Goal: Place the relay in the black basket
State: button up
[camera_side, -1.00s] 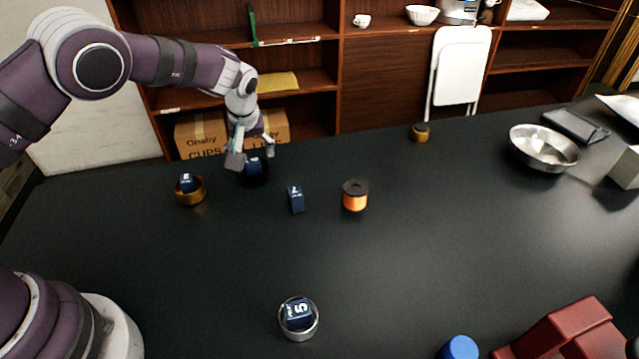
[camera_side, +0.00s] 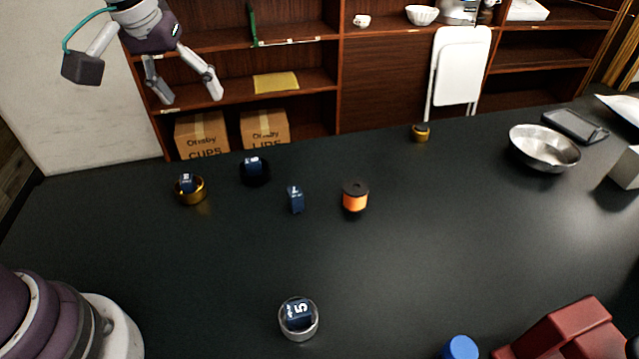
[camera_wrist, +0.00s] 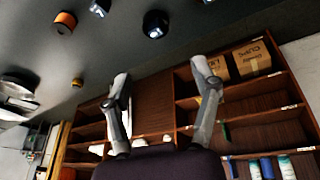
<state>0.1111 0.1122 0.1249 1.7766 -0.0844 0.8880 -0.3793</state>
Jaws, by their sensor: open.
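Dark blue relays with white marks are on the table. One relay (camera_side: 253,164) sits in the black basket (camera_side: 258,179), a small round cup. Another relay (camera_side: 187,181) sits in a gold basket (camera_side: 192,197), and one (camera_side: 299,313) sits in a silver basket (camera_side: 300,335). A loose relay (camera_side: 296,199) stands on the bare table. My gripper (camera_side: 188,97) is open and empty, high above and behind the baskets at upper left. In the wrist view, my open gripper (camera_wrist: 160,75) has nothing between its fingers, and the black basket (camera_wrist: 157,19) is at the top.
An orange and black spool (camera_side: 355,198) stands right of the loose relay. A metal bowl (camera_side: 543,149) and a small gold-and-black item (camera_side: 420,133) are farther right. A red object (camera_side: 565,335) and a blue cap (camera_side: 460,348) are in front. Shelves (camera_side: 385,85) stand behind the table. The table's middle is clear.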

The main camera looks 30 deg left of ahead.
jog(key=s+d+m+t, duration=0.1)
jog(key=s+m, duration=0.4)
jog(key=s, duration=0.8)
jog(key=shift+d+r+h, duration=0.15)
jog(key=shift+d+h, duration=0.25)
